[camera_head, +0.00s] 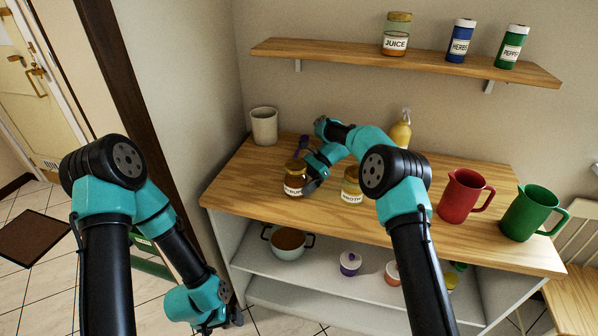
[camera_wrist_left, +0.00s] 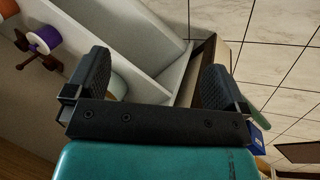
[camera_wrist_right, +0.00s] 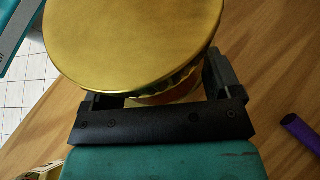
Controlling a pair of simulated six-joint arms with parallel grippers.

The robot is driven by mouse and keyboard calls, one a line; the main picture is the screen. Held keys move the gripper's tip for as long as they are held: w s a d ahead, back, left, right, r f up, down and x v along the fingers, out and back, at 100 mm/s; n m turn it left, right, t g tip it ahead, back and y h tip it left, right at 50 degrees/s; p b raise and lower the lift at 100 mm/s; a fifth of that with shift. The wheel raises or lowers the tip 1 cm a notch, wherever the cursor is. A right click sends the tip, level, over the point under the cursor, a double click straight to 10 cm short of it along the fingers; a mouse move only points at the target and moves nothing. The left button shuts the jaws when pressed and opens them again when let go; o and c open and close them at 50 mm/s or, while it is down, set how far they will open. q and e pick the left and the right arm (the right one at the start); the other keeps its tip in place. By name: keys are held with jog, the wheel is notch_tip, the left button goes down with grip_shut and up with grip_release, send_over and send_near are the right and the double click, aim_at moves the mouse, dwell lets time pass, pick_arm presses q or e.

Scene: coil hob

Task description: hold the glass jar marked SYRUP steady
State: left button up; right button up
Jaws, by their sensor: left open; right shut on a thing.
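The glass jar marked SYRUP (camera_head: 294,181) stands upright on the wooden counter, left of the jar marked BROTH. Its contents look brown and its lid is gold. The lid (camera_wrist_right: 135,40) fills the top of the right wrist view and hides most of the jar. My right gripper (camera_head: 311,178) is at the jar's right side, shut on it; its fingers (camera_wrist_right: 160,90) lie on either side below the lid. My left gripper (camera_wrist_left: 160,85) is open and empty. In the head view it hangs low (camera_head: 232,318), in front of the cabinet and away from the jar.
The BROTH jar (camera_head: 352,186) stands close to my right arm. A purple item (camera_head: 302,143) lies behind the SYRUP jar. A beige cup (camera_head: 264,126), yellow bottle (camera_head: 401,131), red jug (camera_head: 463,196) and green jug (camera_head: 531,213) are also on the counter (camera_head: 240,183). A pot (camera_head: 288,242) sits on the shelf below.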

pick_arm(q)
jog(key=w+d+r+m+g, duration=0.2)
jog(key=w+d+r+m, duration=0.25)
jog(key=w+m, duration=0.25)
jog(key=m+t+y, duration=0.5)
jog(key=m+y, duration=0.1)
jog(key=m, duration=1.9)
send_near(296, 165)
jog(key=a+v, duration=0.1)
jog(key=v, duration=0.2)
jog(key=shift+s+d+r, duration=0.15)
jog(key=shift+s+d, duration=0.05)
jog(key=shift+d, duration=0.5)
jog(key=x, duration=1.2)
jog(key=shift+a, duration=0.1)
jog(key=shift+c, duration=0.2)
